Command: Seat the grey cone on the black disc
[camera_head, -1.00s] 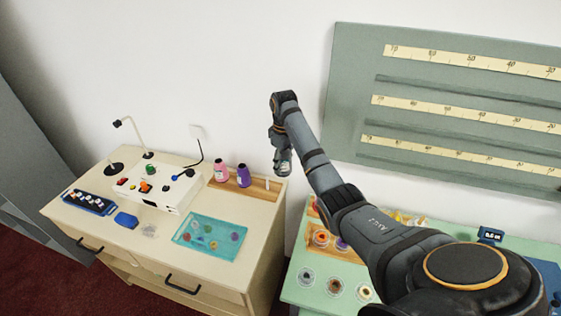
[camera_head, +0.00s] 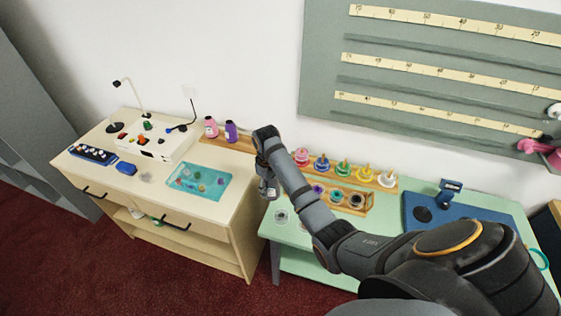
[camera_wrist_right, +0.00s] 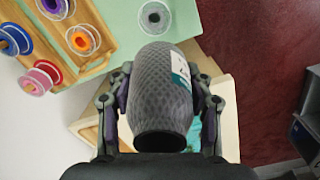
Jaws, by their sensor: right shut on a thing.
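The grey cone (camera_wrist_right: 160,95) has a diamond-patterned surface and a white and green label in the right wrist view. My right gripper (camera_wrist_right: 160,110) is shut on it, with a finger on each side. In the head view this gripper (camera_head: 268,188) is small, over the left end of the green table, and the cone barely shows there. A black disc (camera_head: 423,214) lies on the blue board at the right of the green table, well to the right of the gripper. My left gripper is not in view.
My right arm crosses the table's front.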

